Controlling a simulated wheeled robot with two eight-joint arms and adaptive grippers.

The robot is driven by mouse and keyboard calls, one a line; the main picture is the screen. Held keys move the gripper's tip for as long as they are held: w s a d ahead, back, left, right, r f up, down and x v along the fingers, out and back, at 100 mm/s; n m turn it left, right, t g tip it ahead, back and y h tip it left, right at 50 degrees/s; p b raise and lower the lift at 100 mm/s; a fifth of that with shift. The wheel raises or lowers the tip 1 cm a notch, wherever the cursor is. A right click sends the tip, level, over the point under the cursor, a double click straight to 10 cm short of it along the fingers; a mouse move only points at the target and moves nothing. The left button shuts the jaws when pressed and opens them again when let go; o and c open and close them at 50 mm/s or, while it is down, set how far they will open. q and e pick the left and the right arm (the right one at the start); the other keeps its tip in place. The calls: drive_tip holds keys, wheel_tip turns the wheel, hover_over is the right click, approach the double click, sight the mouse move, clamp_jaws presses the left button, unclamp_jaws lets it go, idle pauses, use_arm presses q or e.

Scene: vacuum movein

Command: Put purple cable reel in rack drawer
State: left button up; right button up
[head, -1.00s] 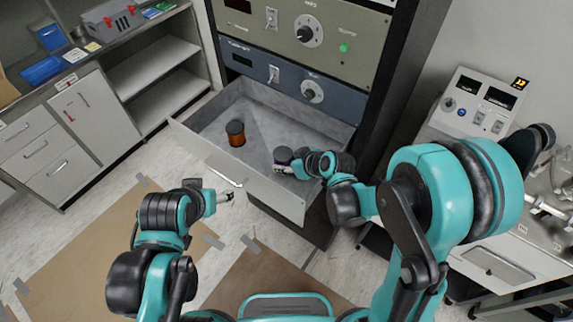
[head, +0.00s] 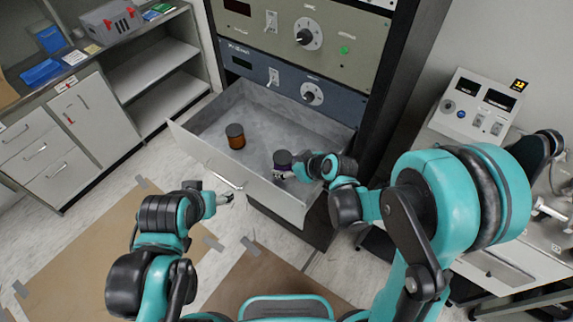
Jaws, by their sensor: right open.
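The rack drawer (head: 262,185) is pulled out below the blue-grey panel of the rack. The purple cable reel (head: 282,161), with a dark top, stands upright inside it, right of the middle and close to the front wall. My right gripper (head: 293,172) is inside the drawer, right beside the reel. Its jaws are open; whether a finger touches the reel is too small to tell. My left gripper (head: 226,198) is outside the drawer, in front of its front wall and near the handle. Its fingertips are small, and I cannot tell their opening.
An orange-brown reel with a dark top (head: 235,136) stands in the drawer's left part. The drawer floor between the reels is bare. Cabinets and shelves (head: 150,75) are at left. A bench with a control box (head: 480,105) is at right. Brown sheets (head: 95,250) lie on the floor.

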drive_tip(key=s+d+r+m+h+p, duration=0.2)
drive_tip(key=s+d+r+m+h, duration=0.4)
drive_tip(key=s+d+r, duration=0.8)
drive_tip(key=s+d+m, duration=0.2)
drive_tip(key=s, duration=0.1)
drive_tip(key=shift+d+r+p, duration=0.25)
drive_tip(key=shift+d+p, duration=0.05)
wheel_tip(320, 180, down, 14)
drive_tip(key=b, duration=1.4)
